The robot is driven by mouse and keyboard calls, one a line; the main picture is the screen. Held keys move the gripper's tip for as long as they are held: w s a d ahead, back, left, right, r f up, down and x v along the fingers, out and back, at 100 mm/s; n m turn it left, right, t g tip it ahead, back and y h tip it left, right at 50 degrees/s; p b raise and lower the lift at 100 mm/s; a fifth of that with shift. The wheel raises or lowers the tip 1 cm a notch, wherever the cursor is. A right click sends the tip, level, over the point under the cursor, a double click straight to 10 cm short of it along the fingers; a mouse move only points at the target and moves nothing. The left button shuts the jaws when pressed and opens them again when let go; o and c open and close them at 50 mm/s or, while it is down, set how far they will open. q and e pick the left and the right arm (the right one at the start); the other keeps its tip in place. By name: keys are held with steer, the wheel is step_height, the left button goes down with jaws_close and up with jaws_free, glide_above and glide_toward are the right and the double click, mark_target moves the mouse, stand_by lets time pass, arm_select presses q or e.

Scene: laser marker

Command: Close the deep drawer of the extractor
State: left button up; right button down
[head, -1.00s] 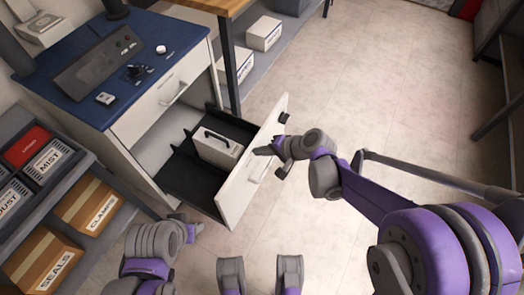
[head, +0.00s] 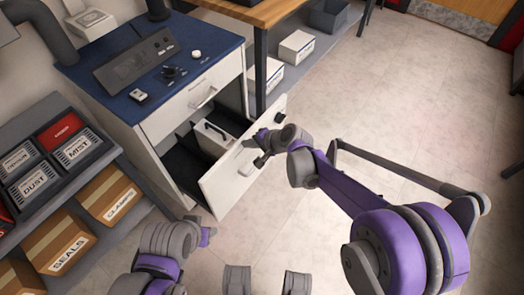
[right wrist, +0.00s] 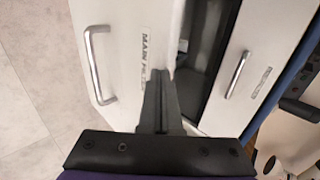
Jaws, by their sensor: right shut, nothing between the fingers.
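The deep drawer (head: 222,190) is the lower white drawer of the extractor (head: 146,122), partly pulled out in the head view. A pale case with a dark handle (head: 213,138) stands inside it. My right gripper (head: 258,148) is at the drawer's white front, near its bar handle, with fingers shut and empty. In the right wrist view the shut fingers (right wrist: 156,105) point at the drawer front (right wrist: 115,30), by its printed label. Contact is hard to tell. The bar handle (right wrist: 97,65) is left of the fingers. My left gripper (head: 205,236) is low at left, its jaws unclear.
The extractor's upper drawer (head: 195,100) is shut. A shelf (head: 60,195) with bins and cardboard boxes stands at left. A wooden-topped bench (head: 262,12) stands behind, with boxes beneath. The tiled floor (head: 400,100) at right is clear.

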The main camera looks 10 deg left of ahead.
steer(key=w+a, duration=0.4)
steer(key=a, duration=0.4)
steer(key=w+a, duration=0.5)
steer(key=a, duration=0.2)
steer(key=shift+a, duration=0.35)
steer(key=shift+d, duration=0.15)
